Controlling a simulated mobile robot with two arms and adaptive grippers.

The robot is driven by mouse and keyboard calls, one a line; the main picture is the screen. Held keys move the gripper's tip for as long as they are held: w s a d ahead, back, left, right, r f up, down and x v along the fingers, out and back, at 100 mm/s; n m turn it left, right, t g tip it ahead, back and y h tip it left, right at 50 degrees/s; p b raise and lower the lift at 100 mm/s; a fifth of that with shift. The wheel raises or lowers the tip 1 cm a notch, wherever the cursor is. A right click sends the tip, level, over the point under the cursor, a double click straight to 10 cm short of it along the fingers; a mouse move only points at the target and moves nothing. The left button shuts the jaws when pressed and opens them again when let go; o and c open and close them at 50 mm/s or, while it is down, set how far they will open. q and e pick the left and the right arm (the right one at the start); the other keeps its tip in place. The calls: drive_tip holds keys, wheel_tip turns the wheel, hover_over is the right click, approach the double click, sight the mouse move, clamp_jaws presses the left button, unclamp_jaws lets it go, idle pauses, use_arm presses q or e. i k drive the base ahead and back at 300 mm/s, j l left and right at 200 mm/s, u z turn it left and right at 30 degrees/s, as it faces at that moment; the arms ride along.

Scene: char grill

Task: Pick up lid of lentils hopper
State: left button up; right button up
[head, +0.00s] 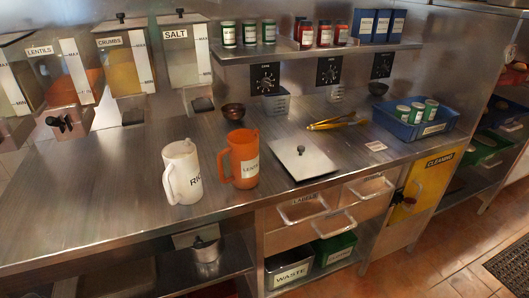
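The crumbs hopper (122,68) and salt hopper (183,58) have knobbed lids on. Neither of my grippers can be made out in the head view.
A white jug (181,173) and an orange jug (240,160) stand left of the lid. A dark bowl (234,111), yellow tongs (335,122) and a blue crate (408,125) with jars are behind and right. The left counter (75,205) is clear.

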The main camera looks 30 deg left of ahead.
sight(303, 160)
drive_tip(key=u, duration=2.05)
drive_tip(key=z, duration=1.45)
drive_tip(key=i+l+u, duration=0.15)
drive_tip(key=i+l, duration=0.2)
drive_tip(key=l, duration=0.15)
